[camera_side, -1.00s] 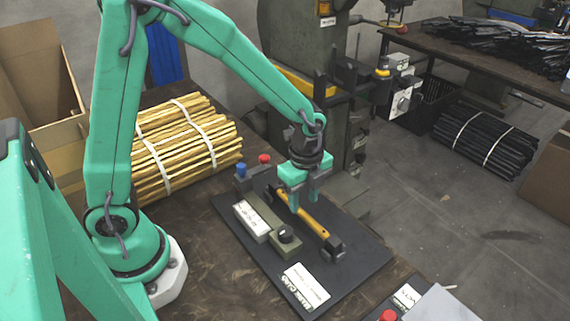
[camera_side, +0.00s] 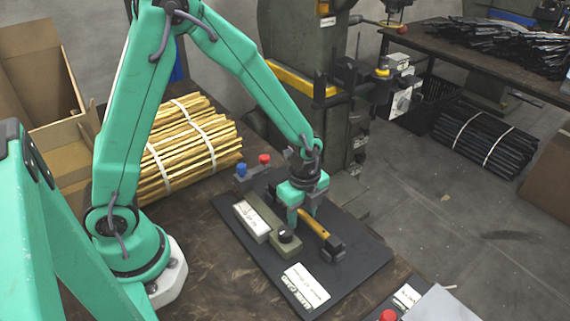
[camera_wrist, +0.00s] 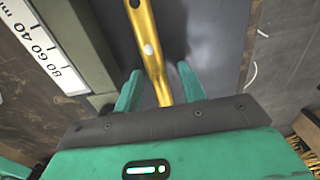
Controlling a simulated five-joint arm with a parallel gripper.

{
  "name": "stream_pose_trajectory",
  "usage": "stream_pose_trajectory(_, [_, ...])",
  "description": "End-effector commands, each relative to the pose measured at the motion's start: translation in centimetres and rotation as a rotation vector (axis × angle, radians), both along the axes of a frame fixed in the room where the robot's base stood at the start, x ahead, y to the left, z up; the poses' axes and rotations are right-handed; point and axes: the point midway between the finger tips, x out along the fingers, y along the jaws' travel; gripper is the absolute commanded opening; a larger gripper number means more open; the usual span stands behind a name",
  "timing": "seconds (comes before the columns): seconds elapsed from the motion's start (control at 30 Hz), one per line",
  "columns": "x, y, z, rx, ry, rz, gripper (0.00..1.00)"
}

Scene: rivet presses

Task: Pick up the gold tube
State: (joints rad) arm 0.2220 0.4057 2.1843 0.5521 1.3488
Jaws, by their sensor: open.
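The gold tube (camera_side: 315,225) lies on the dark fixture plate (camera_side: 345,278), its near end at a dark block (camera_side: 333,247). Its far part is hidden behind my gripper in the side view. My gripper (camera_side: 302,220) is low over the tube, pointing down, with its fingers apart. In the wrist view the tube (camera_wrist: 148,45) runs down between the two green fingertips of my gripper (camera_wrist: 160,80), with space on both sides. I cannot tell how far the fingertips are above the plate.
Beside the tube are a white-labelled ruler block (camera_side: 252,221) and a block with a black knob (camera_side: 286,240). Blue (camera_side: 241,170) and red (camera_side: 264,159) buttons stand at the plate's far end. A strapped bundle of gold tubes (camera_side: 190,150) lies left; the green press (camera_side: 300,75) stands behind.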

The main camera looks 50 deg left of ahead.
Motion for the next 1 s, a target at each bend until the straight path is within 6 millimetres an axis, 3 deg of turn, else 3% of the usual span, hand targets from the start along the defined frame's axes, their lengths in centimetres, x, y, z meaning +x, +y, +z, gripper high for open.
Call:
stream_pose_trajectory(0.2, [0.0,0.0,0.0,0.000,-0.001,0.000,0.40])
stream_pose_trajectory(0.43, [0.0,0.0,0.0,0.000,-0.001,0.000,0.00])
stream_pose_trajectory(1.0, [0.1,0.0,1.1,-0.001,-0.003,0.000,0.00])
